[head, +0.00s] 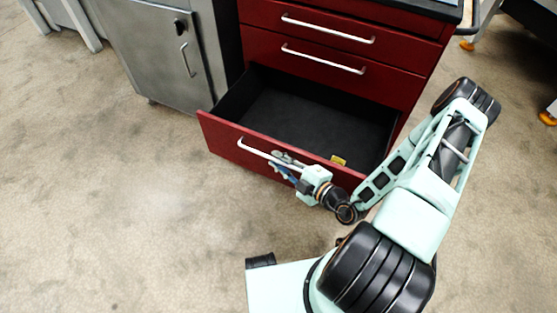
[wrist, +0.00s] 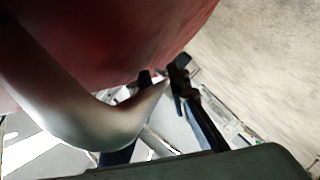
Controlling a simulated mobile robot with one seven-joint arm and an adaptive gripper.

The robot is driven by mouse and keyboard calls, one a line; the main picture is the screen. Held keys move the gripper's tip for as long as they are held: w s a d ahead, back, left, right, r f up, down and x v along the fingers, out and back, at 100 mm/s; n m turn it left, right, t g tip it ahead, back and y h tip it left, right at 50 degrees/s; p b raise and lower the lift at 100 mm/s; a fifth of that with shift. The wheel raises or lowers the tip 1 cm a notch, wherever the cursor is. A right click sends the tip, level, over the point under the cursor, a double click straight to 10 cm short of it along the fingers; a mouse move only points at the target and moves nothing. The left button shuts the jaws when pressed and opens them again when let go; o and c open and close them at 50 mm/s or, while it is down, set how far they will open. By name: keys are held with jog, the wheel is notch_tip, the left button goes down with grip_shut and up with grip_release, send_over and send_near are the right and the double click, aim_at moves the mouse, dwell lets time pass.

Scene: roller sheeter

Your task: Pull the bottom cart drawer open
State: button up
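The bottom cart drawer (head: 222,135) has a red front and a dark lining, and stands well out from the red cart in the head view. Its silver bar handle (head: 258,152) runs along the front and shows large and curved in the wrist view (wrist: 85,118). My gripper (head: 284,162) is at the right part of this handle, in front of the drawer face. In the wrist view its two dark fingers (wrist: 163,80) come close together with the handle bar between them. The exact contact is partly hidden.
Two shut red drawers with silver handles (head: 328,28) (head: 322,58) are above. A grey metal cabinet (head: 160,55) stands to the left. The concrete floor (head: 110,200) in front is clear.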

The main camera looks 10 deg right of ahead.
jog(key=v, duration=0.7)
jog(key=shift+s+d+r, duration=0.1)
jog(key=shift+s+d, duration=0.05)
jog(key=shift+s, duration=0.05)
dwell(0.4)
